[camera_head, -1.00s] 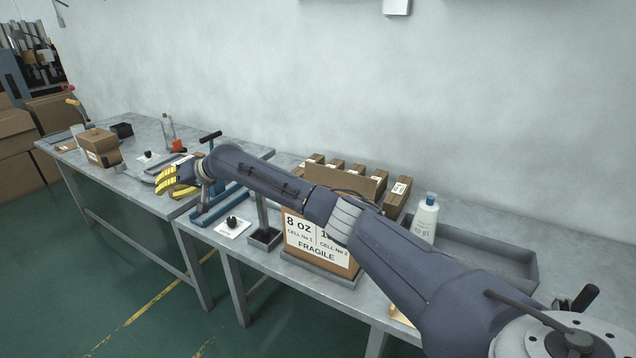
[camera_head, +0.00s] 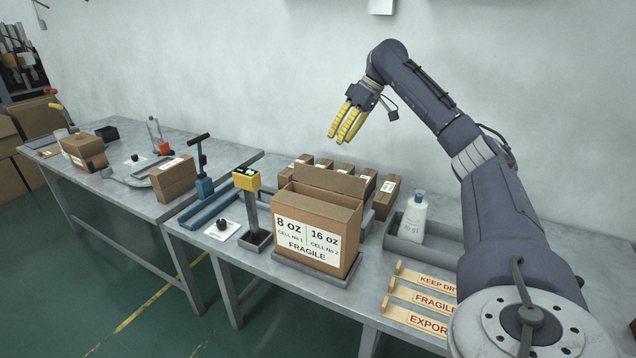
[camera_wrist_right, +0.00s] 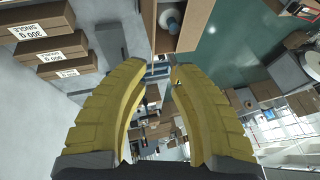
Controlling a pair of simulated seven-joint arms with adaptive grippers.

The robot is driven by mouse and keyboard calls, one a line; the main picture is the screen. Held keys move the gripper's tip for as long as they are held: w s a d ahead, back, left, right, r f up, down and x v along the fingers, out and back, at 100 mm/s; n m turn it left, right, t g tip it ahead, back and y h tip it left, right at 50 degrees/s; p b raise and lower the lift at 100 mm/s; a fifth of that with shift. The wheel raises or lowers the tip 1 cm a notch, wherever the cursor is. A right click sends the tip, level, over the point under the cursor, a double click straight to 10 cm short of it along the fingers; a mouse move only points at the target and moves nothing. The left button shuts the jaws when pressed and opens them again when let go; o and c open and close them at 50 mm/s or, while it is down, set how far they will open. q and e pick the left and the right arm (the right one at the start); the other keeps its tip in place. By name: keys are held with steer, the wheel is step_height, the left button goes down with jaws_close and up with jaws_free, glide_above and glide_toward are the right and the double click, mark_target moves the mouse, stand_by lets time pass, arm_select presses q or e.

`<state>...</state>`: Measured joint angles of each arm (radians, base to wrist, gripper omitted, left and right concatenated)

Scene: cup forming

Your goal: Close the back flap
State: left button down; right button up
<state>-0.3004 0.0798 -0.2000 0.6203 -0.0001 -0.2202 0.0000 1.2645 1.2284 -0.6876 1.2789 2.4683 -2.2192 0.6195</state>
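The cardboard box (camera_head: 343,240) labelled 8 oz, 16 oz and FRAGILE stands on a grey base on the near table. Its back flap (camera_head: 330,180) stands up at the rear edge. The front and side walls show no raised flaps. My right gripper (camera_head: 341,137) has yellow fingers and hangs above and behind the box, clear of the flap. In the right wrist view its fingers (camera_wrist_right: 163,68) are apart with nothing between them. An open cardboard edge (camera_wrist_right: 178,45) shows beyond the fingertips in that view. My left gripper is in no view.
A row of small boxes (camera_head: 386,197) stands behind the box. A grey tray (camera_head: 440,257) with a white bottle (camera_head: 412,217) is to its right. A yellow-headed post (camera_head: 247,181) stands close on its left. Wooden stamps (camera_head: 415,318) lie front right.

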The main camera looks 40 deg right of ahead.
mark_target(325, 179)
steer(key=x, duration=0.5)
steer(key=s+d+f+x, duration=0.1)
steer(key=x, duration=0.4)
steer(key=s+x, duration=0.1)
steer(key=x, duration=0.4)
steer(key=shift+s+d+f, duration=0.25)
steer(key=shift+d+f, duration=0.05)
steer(key=shift+d, duration=0.1)
steer(key=shift+o, duration=0.2)
jaws_close()
